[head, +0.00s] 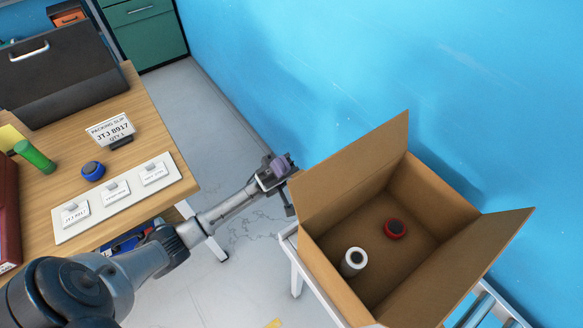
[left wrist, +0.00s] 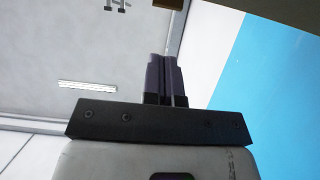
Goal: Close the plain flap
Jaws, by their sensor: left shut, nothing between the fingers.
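An open cardboard box (head: 405,185) stands at the right in the head view. Its left flap (head: 350,172) stands up, and its right flap (head: 470,265) leans outward. I see no marking on the sides that face me, so I cannot tell which is the plain one. Inside lie a red round item (head: 395,228) and a white-topped cylinder (head: 354,261). My left gripper (head: 283,164) is beside the outer side of the left flap; contact is unclear. In the left wrist view its fingers (left wrist: 166,80) are together and empty. My right gripper is not in view.
The box rests on a white-framed stand (head: 297,262) near the blue wall (head: 300,60). A wooden table (head: 150,120) at the left holds a packing slip sign (head: 110,130), a blue round item (head: 93,171), a green cylinder (head: 36,156) and a card tray (head: 100,220). Floor shows between table and box.

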